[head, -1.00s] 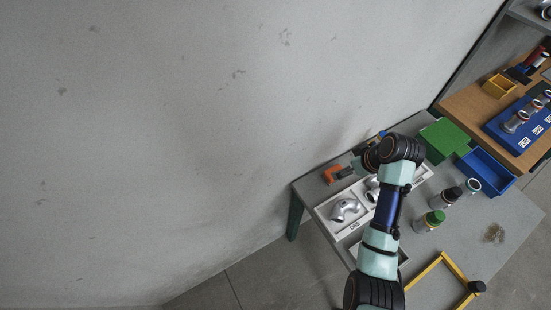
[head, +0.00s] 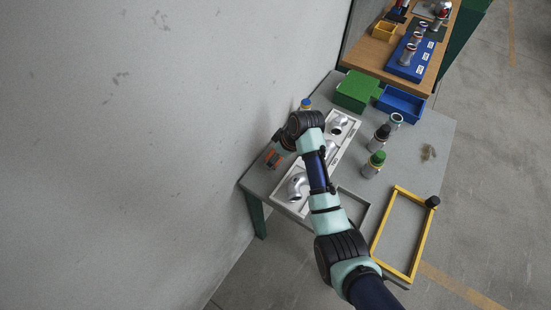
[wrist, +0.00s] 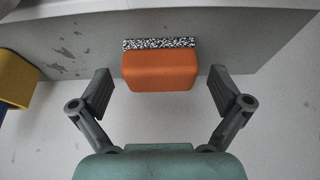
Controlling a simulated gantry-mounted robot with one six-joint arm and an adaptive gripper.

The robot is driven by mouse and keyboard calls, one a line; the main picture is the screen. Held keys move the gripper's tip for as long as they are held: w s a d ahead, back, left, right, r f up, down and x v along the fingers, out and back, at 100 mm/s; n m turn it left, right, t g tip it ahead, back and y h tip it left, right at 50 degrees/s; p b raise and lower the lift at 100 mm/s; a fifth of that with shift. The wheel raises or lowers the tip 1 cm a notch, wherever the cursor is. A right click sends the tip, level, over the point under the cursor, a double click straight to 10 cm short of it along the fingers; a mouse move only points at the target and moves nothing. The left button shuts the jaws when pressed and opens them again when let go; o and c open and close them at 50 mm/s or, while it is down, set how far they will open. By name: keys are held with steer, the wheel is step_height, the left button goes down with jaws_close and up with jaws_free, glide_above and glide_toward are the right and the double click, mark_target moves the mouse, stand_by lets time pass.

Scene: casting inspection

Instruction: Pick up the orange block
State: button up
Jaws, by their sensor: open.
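The orange block (wrist: 160,72) lies between the open fingers of my gripper (wrist: 159,90) in the wrist view, slightly beyond their tips. A gap shows on each side, and neither finger touches it. A black-and-white speckled strip runs along the block's far edge. In the head view the orange block (head: 272,158) is at the left end of the grey table, partly hidden by my arm's dark end. The gripper's fingers are hard to make out there.
A white tray (head: 288,206) with metal castings lies beside the block. A yellow-and-blue object (wrist: 15,80) is left in the wrist view. A green box (head: 358,88), blue bin (head: 402,103), bottles and a yellow frame (head: 376,235) stand farther right on the grey table.

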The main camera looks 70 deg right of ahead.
steer(key=shift+r, duration=0.1)
steer(key=c, duration=1.3)
steer(key=shift+r, duration=0.1)
step_height(320, 180, up, 20)
steer(key=p, duration=0.6)
